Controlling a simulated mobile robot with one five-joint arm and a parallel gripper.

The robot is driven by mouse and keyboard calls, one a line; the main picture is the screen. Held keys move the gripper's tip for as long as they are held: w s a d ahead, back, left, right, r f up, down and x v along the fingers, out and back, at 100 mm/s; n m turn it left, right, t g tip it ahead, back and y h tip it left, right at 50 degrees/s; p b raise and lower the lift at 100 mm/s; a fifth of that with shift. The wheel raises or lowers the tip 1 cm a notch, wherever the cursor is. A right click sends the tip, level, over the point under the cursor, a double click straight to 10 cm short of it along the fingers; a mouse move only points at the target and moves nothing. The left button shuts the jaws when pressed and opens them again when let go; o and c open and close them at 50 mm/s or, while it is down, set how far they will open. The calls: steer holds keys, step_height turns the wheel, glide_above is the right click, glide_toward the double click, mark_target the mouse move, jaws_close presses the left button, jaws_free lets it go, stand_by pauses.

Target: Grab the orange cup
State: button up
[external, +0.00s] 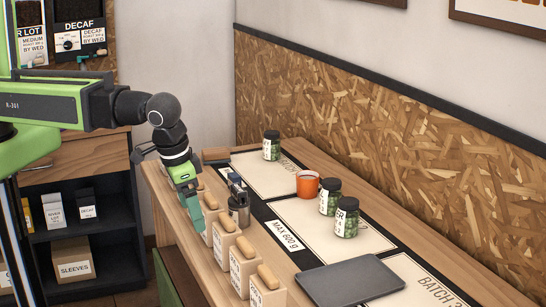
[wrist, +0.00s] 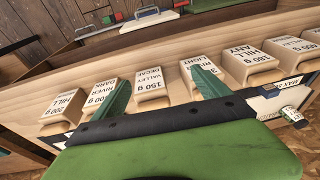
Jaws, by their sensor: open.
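My gripper (external: 189,207) points down at the table's left side, over the row of wooden blocks, well to the left of the cup. Its green fingers are spread apart in the wrist view (wrist: 161,90) with nothing held between them. Labelled blocks lie beyond the fingers there.
Labelled wooden blocks (external: 243,262) line the table's near edge. A metal canister (external: 239,209) stands between my gripper and the cup. Jars of green beans (external: 346,218) stand right of the cup, and another (external: 271,146) behind. A dark tray (external: 350,281) lies in front.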

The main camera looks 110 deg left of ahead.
steer(key=w+a+r+n+p, duration=0.25)
steer(key=w+a, duration=0.25)
steer(key=a, duration=0.5)
steer(key=w+a+r+n+p, duration=0.2)
steer(key=w+a+n, duration=0.2)
steer(key=a, duration=0.6)
steer(key=w+a+r+n+p, duration=0.25)
steer(key=w+a+n, duration=0.2)
steer(key=a, duration=0.55)
steer(key=g+b, duration=0.1)
steer(key=b, duration=1.1)
glide_above(308, 177)
steer(key=w+d, duration=0.1)
steer(key=d, duration=0.2)
step_height(308, 177, down, 11)
steer(key=shift+h, duration=0.4)
step_height(308, 177, down, 6)
steer(key=b, duration=0.5)
steer(key=shift+s+a+r, duration=0.1)
steer(key=shift+r, duration=0.3)
steer(key=shift+c, duration=0.6)
steer(key=c, duration=1.4)
